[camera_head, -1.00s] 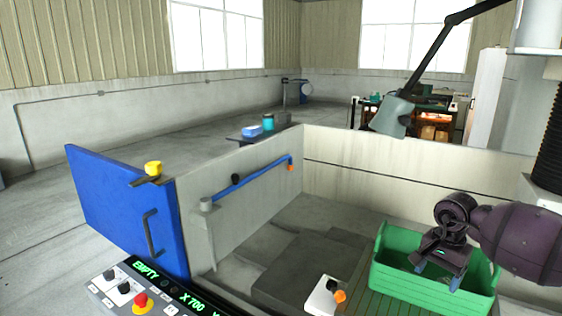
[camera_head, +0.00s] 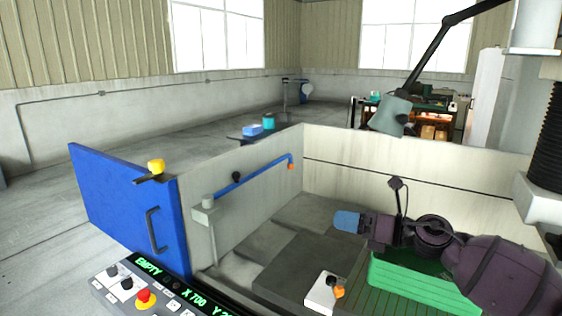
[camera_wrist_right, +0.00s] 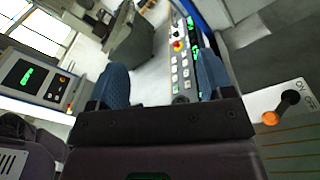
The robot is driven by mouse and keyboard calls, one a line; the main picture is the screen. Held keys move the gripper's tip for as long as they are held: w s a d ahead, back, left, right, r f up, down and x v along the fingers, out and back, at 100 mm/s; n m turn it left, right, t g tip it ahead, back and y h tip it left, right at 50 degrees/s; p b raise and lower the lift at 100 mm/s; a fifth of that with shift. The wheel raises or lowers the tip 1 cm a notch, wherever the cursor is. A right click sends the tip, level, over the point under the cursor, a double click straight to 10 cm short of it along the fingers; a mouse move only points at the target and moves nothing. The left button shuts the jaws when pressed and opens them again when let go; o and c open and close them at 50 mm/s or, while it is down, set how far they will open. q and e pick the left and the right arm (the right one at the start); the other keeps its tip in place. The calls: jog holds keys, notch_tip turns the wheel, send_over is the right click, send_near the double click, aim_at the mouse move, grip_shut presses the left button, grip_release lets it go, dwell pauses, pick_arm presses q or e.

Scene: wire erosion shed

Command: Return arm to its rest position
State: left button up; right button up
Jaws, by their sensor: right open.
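My right arm (camera_head: 500,275) is dark purple and reaches in from the right, above the green bin (camera_head: 430,292). My right gripper (camera_head: 347,221) points left over the grey machine bed, with its blue fingertips clear of the bin. In the right wrist view the gripper (camera_wrist_right: 160,85) shows its two blue fingers spread apart with nothing between them. The arm hides much of the bin, so I cannot see all of its inside. My left gripper is not in view.
A white switch box (camera_head: 323,292) with an orange knob stands left of the bin. Pale tank walls (camera_head: 410,180) surround the bed, with an open blue door (camera_head: 125,210) at left. A control panel (camera_head: 150,290) lies at front. A lamp (camera_head: 391,115) hangs over the back wall.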

jog(key=s+d+f+m+t+h, duration=0.35)
jog(key=f+m, duration=0.25)
jog(key=m, duration=0.5)
jog(key=s+d+f+m+t+h, duration=0.2)
jog(key=f+m+h, duration=0.3)
jog(key=m, duration=0.6)
jog(key=s+d+f+m+t+h, duration=0.3)
jog(key=f+m, duration=0.4)
jog(key=m, duration=0.4)
jog(key=s+d+f+m+g+h, duration=0.2)
jog(key=s+f+m, duration=0.2)
jog(key=s+f, duration=0.4)
jog(key=s+d+f+m+g+h, duration=0.2)
jog(key=s+f+m, duration=0.2)
jog(key=s+f, duration=0.5)
jog(key=s, duration=0.4)
jog(key=shift+s+d, duration=0.4)
